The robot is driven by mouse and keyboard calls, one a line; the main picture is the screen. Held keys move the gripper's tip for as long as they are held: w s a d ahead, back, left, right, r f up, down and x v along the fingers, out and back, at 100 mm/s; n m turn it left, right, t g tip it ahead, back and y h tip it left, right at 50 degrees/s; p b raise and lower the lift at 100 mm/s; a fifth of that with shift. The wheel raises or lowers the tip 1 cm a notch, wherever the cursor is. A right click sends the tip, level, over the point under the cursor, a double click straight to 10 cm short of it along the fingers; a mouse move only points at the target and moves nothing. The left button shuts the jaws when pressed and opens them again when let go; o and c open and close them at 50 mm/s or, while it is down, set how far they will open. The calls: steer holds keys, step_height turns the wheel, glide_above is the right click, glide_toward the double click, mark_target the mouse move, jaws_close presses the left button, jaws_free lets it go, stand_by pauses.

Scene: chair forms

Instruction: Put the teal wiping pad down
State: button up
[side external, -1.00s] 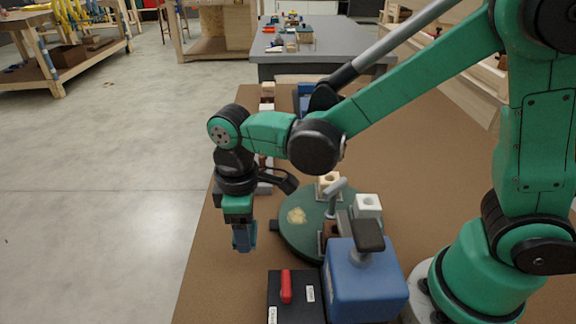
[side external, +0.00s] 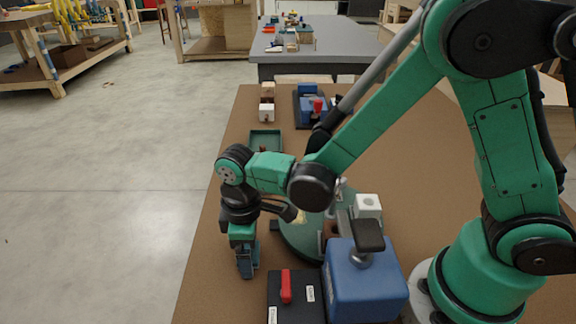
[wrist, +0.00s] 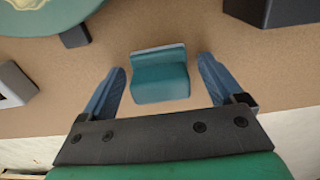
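The teal wiping pad (wrist: 160,82) shows in the wrist view as a small block with a pale edge along its far side. It appears to rest on the brown bench top, between and slightly ahead of my fingertips. My gripper (wrist: 160,80) is open, with a visible gap between each blue finger and the pad. In the side external view my gripper (side external: 246,263) points down, low over the bench near its left edge. The pad cannot be made out clearly there, as the fingers cover that spot.
A green round turntable (side external: 300,240) stands right of my gripper. A black box with a red handle (side external: 287,288) and a blue block (side external: 365,285) are in front. A green tray (side external: 265,140) lies behind. The bench's left edge (side external: 190,265) is close.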

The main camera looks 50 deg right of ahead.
stand_by(0.3)
step_height(320, 180, up, 12)
steer(key=s+d+r+m+t, duration=0.1)
steer(key=s+d+m+t, duration=0.2)
steer(key=d+m+t, duration=0.4)
steer(key=d+m, duration=0.2)
steer(key=d, duration=0.3)
steer(key=shift+d+r, duration=0.15)
steer(key=shift+d, duration=0.15)
steer(key=shift+s, duration=0.1)
stand_by(0.4)
